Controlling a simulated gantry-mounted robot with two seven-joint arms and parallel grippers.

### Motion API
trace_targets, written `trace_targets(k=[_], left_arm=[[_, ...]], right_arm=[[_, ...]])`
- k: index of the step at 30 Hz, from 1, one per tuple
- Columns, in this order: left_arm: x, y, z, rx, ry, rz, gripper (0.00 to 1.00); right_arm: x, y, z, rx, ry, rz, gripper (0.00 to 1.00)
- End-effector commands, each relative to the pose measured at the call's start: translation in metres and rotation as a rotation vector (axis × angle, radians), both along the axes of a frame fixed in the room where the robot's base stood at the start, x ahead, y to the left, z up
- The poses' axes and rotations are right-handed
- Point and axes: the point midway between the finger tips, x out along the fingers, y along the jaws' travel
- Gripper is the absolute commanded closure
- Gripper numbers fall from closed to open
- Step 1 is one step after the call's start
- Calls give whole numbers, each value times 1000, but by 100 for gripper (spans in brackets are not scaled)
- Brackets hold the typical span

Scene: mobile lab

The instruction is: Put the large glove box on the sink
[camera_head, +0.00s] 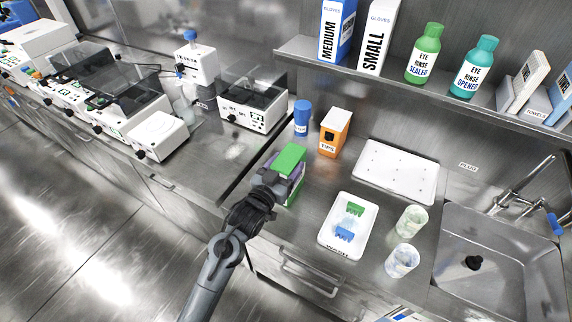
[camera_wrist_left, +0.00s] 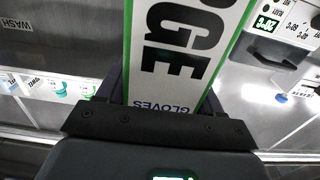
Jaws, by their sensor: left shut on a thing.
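The large glove box is green and white (camera_head: 291,159) and stands out above my left gripper (camera_head: 277,185) in the head view. In the left wrist view the glove box (camera_wrist_left: 180,50) fills the middle, with "GE" and "GLOVES" lettering on its white face. My left gripper is shut on it. The box is over the counter, left of the orange tips box; whether it touches the counter is unclear. The sink (camera_head: 490,262) is at the right, a steel basin with a dark drain plug and a tap (camera_head: 520,190). My right gripper is not in view.
A white tray with racks (camera_head: 334,239), two clear cups (camera_head: 411,221) and a white board (camera_head: 397,186) stand between the box and the sink. The orange tips box (camera_head: 335,139) and a blue bottle (camera_head: 302,117) are behind. A shelf (camera_head: 300,50) holds other glove boxes and bottles.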

Motion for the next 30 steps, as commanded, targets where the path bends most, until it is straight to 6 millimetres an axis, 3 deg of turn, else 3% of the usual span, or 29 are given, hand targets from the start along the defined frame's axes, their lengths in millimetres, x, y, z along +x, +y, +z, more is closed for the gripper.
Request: trace_targets(k=[1,6,17,23,30], left_arm=[[0,0,-1,0,1,0,31],[0,0,-1,0,1,0,8],[0,0,4,0,0,0,8],[-19,10,0,0,0,1,8],[-56,31,0,1,0,0,8]], right_arm=[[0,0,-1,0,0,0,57],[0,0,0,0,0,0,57],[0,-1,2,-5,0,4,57],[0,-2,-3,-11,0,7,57],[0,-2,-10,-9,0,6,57]])
